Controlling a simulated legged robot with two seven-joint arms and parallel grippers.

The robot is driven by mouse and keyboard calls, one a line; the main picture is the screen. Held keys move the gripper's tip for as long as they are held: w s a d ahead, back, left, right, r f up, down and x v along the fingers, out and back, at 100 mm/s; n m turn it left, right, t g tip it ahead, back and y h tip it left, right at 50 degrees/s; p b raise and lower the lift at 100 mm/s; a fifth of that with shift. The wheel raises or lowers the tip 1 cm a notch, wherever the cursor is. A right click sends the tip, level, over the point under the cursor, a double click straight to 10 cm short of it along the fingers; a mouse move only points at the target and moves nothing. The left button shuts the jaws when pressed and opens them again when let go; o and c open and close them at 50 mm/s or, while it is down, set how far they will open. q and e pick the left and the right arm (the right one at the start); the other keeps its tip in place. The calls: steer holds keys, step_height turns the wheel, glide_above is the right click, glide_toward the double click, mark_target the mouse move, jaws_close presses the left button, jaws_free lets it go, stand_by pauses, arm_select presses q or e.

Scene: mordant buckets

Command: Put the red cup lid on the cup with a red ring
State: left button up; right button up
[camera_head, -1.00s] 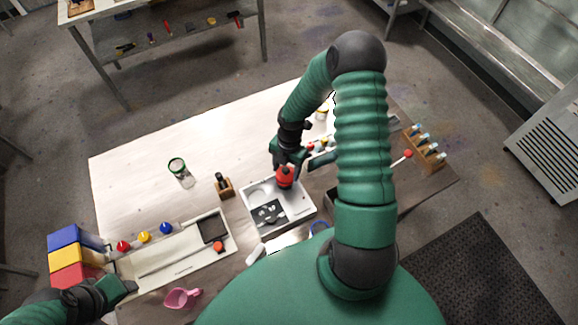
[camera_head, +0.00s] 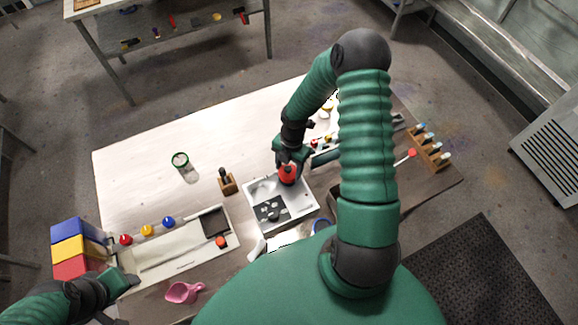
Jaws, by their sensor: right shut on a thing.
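My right gripper (camera_head: 287,162) points down and is shut on a red thing (camera_head: 287,175), which looks like the red cup lid. Its underside and a cup with a red ring cannot be made out clearly. The red thing is over the back of a white tray (camera_head: 306,203) with a dark panel. My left gripper (camera_head: 125,283) is low at the left, beside the coloured blocks; its jaws are too unclear to judge.
A small wooden holder (camera_head: 227,184) is left of the white tray. Red, yellow and blue knobs line a long tray (camera_head: 165,262). A pink scoop (camera_head: 184,292) lies in front.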

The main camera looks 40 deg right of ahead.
steer(key=shift+f, duration=0.2)
steer(key=o, duration=1.2)
steer(key=shift+d, duration=0.1)
steer(key=shift+c, duration=0.2)
steer(key=o, duration=0.5)
steer(key=shift+d, duration=0.15)
steer(key=shift+w+r, duration=0.1)
steer(key=shift+r, duration=0.25)
steer(key=r, duration=0.5)
steer(key=d+r+b, duration=0.1)
steer(key=r, duration=0.4)
steer(key=d+r+b, duration=0.1)
steer(key=r, duration=0.4)
steer(key=shift+w+r, duration=0.3)
steer(key=shift+r, duration=0.1)
